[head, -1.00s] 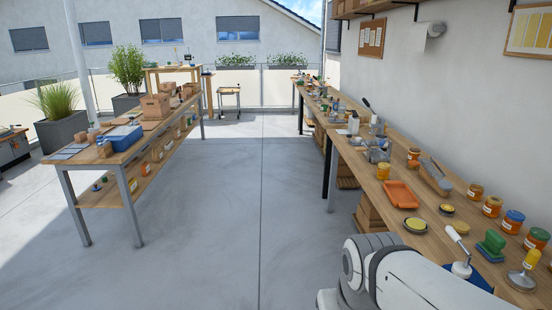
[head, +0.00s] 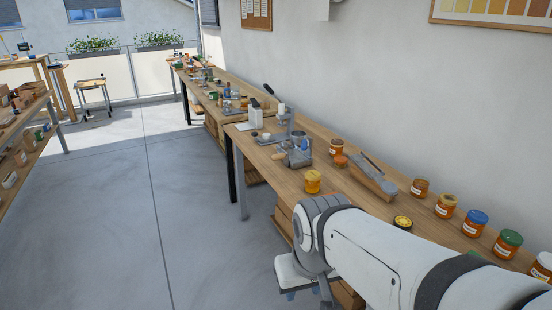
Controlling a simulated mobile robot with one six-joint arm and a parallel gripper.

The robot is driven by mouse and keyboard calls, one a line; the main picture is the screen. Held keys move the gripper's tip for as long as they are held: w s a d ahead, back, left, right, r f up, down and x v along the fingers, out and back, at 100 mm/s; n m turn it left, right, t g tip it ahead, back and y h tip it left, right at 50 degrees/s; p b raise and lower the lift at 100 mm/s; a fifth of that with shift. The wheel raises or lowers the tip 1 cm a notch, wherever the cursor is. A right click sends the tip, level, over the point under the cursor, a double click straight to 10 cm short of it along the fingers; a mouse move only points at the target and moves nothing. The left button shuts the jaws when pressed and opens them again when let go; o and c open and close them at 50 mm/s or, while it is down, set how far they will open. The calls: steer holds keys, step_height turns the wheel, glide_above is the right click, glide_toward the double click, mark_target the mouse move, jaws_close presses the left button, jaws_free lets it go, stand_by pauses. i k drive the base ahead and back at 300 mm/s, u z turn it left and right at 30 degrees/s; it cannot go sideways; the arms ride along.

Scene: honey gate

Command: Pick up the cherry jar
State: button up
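Several jars of amber to orange content stand on the long wooden bench along the right wall. One has a yellow lid (head: 312,182) and stands near the bench's front edge. Toward the right are a brown-lidded jar (head: 419,187), a tan-lidded jar (head: 445,206), a blue-lidded jar (head: 475,222), a green-lidded jar (head: 507,243) and a white-lidded jar (head: 541,269). The labels are too small to read, so I cannot tell which is the cherry jar. My arm crosses the lower right, in front of the bench. I cannot make out my gripper's fingers.
A grey metal device (head: 297,152), a long grey tool (head: 373,178) and a flat yellow-topped tin (head: 403,222) are on the bench. My arm hides part of the bench. Shelving (head: 20,140) stands at left. The grey floor (head: 110,220) between is clear.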

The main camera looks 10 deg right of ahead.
mark_target(312, 184)
steer(key=z, duration=0.1)
steer(key=i, duration=1.25)
steer(key=z, duration=0.2)
